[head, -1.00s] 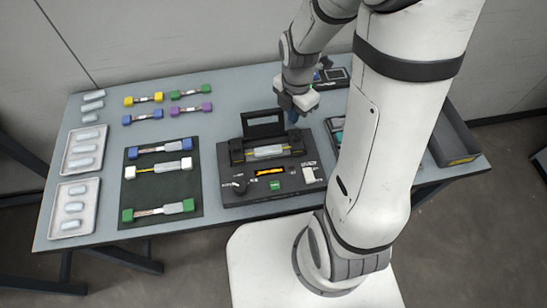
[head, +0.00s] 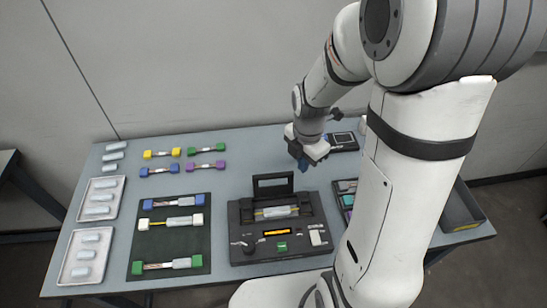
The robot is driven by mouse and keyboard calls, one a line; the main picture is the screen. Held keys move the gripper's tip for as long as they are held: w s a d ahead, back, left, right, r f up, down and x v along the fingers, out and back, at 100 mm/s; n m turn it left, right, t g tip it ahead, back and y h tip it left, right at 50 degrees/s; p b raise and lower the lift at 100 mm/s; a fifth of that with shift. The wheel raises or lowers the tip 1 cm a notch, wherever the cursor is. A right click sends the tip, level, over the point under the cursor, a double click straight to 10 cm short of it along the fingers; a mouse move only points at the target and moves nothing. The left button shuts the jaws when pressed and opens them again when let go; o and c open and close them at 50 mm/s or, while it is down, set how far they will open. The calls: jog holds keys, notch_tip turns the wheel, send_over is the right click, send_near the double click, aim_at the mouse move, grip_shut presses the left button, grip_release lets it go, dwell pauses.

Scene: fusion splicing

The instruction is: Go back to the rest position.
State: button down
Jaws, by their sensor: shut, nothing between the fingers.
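My gripper (head: 303,164) hangs fingers down above the back of the table, just behind and right of the black splicing machine. It is shut, with nothing seen in it; the fingertips are small and dark in this view. The splicing machine (head: 245,240) stands at the table's middle with its lid (head: 273,186) raised. A clear piece (head: 276,212) lies in its upper slot. My gripper is apart from the machine and touches nothing that I can see. My arm covers part of the table's right side.
A dark mat (head: 172,243) left of the machine holds blue-, white- and green-ended pieces. Several coloured-ended pieces (head: 159,171) lie behind it. White trays (head: 67,272) are at the far left. A small device (head: 343,140) stands at the back right, a dark bin (head: 462,212) at the right end.

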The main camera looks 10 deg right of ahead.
jog(key=s+r+m+t, duration=0.1)
jog(key=s+r+m, duration=0.4)
jog(key=m, duration=0.7)
jog(key=s+r+m+t, duration=0.2)
jog(key=s+r+m, duration=0.4)
jog(key=r+m, duration=0.3)
jog(key=m, duration=0.3)
jog(key=shift+s+d+r, duration=0.2)
jog(key=shift+s+d, duration=0.05)
jog(key=shift+s, duration=0.05)
jog(key=shift+s, duration=0.1)
